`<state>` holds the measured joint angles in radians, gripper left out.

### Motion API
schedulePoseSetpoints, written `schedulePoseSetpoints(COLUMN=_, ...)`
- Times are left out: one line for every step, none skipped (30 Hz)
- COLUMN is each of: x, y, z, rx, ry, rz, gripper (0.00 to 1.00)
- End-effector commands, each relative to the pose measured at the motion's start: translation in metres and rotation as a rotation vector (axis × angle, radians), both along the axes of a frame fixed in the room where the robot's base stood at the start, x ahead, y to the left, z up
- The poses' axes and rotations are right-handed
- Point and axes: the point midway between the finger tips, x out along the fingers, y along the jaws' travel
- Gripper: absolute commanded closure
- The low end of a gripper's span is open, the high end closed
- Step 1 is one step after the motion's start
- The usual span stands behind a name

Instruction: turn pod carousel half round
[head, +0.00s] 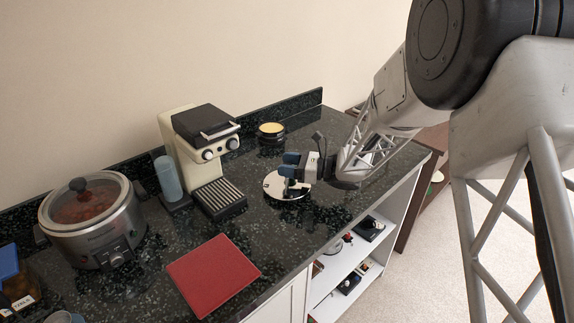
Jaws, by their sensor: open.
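The pod carousel shows as a round, pale metal disc (272,186) on the dark speckled counter, right of the coffee machine. My gripper (286,170) is over the disc, reaching in from the right, with its blue fingertips above the disc's middle. The gripper is open. It hides much of the carousel's centre and right side, so I cannot tell whether the fingers touch any part of it. No pods can be made out on the disc at this size.
A cream coffee machine (181,150) stands left of the carousel, with a blue cylinder (168,178) beside it. A dark round tin (270,138) is behind. A slow cooker (95,225) and a red mat (212,275) lie left and front. Open shelves (345,262) are below the counter.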

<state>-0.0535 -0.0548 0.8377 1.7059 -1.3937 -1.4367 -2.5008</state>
Motion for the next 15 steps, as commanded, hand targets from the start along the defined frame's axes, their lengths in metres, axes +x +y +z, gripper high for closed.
schedulePoseSetpoints(x=0.0002, y=0.0011, z=0.0, rx=0.0, ry=0.0, rz=0.0, gripper=0.43)
schedulePoseSetpoints(x=0.0002, y=0.0014, z=0.0, rx=0.0, ry=0.0, rz=0.0, gripper=0.43)
schedulePoseSetpoints(x=0.0003, y=0.0016, z=0.0, rx=0.0, ry=0.0, rz=0.0, gripper=0.43)
schedulePoseSetpoints(x=0.0003, y=0.0017, z=0.0, rx=0.0, ry=0.0, rz=0.0, gripper=0.43)
schedulePoseSetpoints(x=0.0003, y=0.0017, z=0.0, rx=0.0, ry=0.0, rz=0.0, gripper=0.43)
schedulePoseSetpoints(x=0.0003, y=0.0017, z=0.0, rx=0.0, ry=0.0, rz=0.0, gripper=0.43)
schedulePoseSetpoints(x=0.0002, y=0.0017, z=0.0, rx=0.0, ry=0.0, rz=0.0, gripper=0.43)
schedulePoseSetpoints(x=0.0002, y=0.0017, z=0.0, rx=0.0, ry=0.0, rz=0.0, gripper=0.43)
schedulePoseSetpoints(x=0.0002, y=0.0017, z=0.0, rx=0.0, ry=0.0, rz=0.0, gripper=0.43)
schedulePoseSetpoints(x=0.0002, y=0.0017, z=0.0, rx=0.0, ry=0.0, rz=0.0, gripper=0.43)
schedulePoseSetpoints(x=0.0002, y=0.0016, z=-0.0001, rx=0.0, ry=0.0, rz=0.0, gripper=0.48)
schedulePoseSetpoints(x=0.0002, y=0.0016, z=0.0, rx=0.0, ry=0.0, rz=0.0, gripper=0.54)
schedulePoseSetpoints(x=0.0002, y=0.0016, z=0.0, rx=0.0, ry=0.0, rz=0.0, gripper=0.59)
schedulePoseSetpoints(x=0.0002, y=0.0016, z=0.0, rx=0.0, ry=0.0, rz=0.0, gripper=0.63)
schedulePoseSetpoints(x=0.0002, y=0.0016, z=-0.0001, rx=0.0, ry=0.0, rz=0.0, gripper=0.69)
